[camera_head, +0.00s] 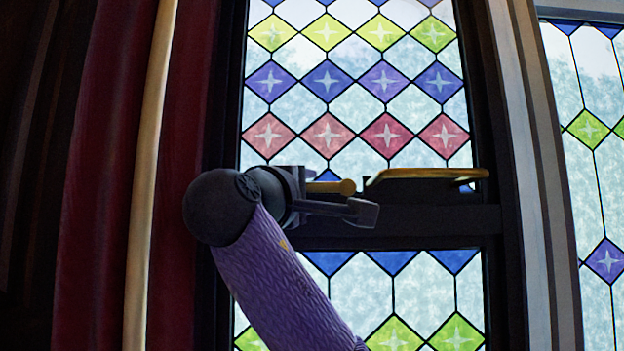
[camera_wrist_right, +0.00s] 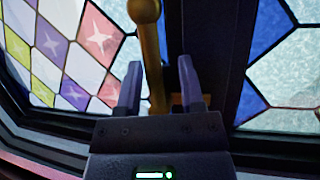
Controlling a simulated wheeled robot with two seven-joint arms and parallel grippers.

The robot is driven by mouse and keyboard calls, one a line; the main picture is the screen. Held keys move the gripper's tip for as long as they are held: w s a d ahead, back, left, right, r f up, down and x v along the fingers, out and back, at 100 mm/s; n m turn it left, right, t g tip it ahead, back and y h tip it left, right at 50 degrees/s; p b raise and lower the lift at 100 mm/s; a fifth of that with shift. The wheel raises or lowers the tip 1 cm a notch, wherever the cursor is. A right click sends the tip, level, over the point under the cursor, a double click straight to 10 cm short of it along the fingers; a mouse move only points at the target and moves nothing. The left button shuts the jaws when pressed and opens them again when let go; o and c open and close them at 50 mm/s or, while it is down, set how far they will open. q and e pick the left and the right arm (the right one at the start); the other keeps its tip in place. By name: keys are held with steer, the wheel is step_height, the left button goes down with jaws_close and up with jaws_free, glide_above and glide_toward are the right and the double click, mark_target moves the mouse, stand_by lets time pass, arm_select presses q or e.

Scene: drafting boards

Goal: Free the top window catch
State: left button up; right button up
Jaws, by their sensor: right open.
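The top window catch is a brass lever with a round knob (camera_head: 345,187) at the meeting rail of the stained-glass window. It also shows in the right wrist view as an upright brass bar (camera_wrist_right: 153,55) with a ball end at the top. My right gripper (camera_head: 354,200) is at the catch in the head view, its lower finger just below the knob. In the right wrist view the gripper (camera_wrist_right: 160,75) is open, with one finger on each side of the brass bar. Gaps show between bar and fingers. The catch's base is partly hidden by my gripper. My left gripper is not in view.
A brass rail-like piece (camera_head: 425,174) sits right of the knob on the dark window rail (camera_head: 440,221). Red curtain (camera_head: 100,180) and a pale pole (camera_head: 150,170) stand at the left. A dark, grey-edged frame post (camera_head: 525,170) rises at the right.

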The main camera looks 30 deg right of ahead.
mark_target(326, 190)
steer(key=shift+s+d+r, duration=0.15)
steer(key=shift+d+r, duration=0.1)
steer(key=shift+r, duration=0.05)
steer(key=shift+s+d, duration=0.15)
steer(key=shift+d, duration=0.2)
steer(key=shift+s+d+f, duration=0.1)
steer(key=shift+s+d, duration=0.1)
steer(key=shift+d, duration=0.7)
steer(key=shift+s+a, duration=0.1)
steer(key=shift+a, duration=0.3)
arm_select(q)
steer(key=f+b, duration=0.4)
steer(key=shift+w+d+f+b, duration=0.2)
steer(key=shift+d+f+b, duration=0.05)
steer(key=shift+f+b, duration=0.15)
arm_select(e)
steer(key=v, duration=0.9)
steer(key=shift+s, duration=0.15)
